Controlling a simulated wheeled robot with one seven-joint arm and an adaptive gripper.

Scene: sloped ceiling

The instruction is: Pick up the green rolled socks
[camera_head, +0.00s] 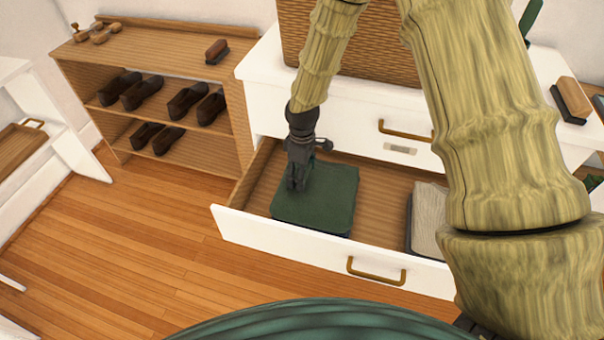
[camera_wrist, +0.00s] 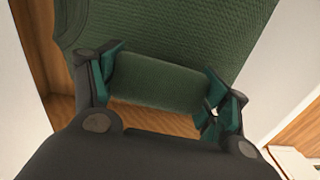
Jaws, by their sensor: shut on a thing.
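My gripper (camera_head: 297,182) points down into the open drawer, at the left part of the green folded cloth (camera_head: 335,205). In the wrist view, the green rolled socks (camera_wrist: 158,82) show as a ribbed roll between the teal fingertips of my gripper (camera_wrist: 164,90), which is shut on them. The larger green cloth (camera_wrist: 190,28) shows right behind the roll. I cannot tell whether the roll touches it. In the head view, the roll does not stand out from the gripper and the cloth.
The white drawer (camera_head: 300,245) is pulled open with a brass handle. A beige folded cloth (camera_head: 428,215) lies in its right part. A wooden shoe rack (camera_head: 165,60) stands to the left with dark shoes. A woven basket (camera_head: 365,40) is on the dresser. The wooden floor (camera_head: 130,260) in front is clear.

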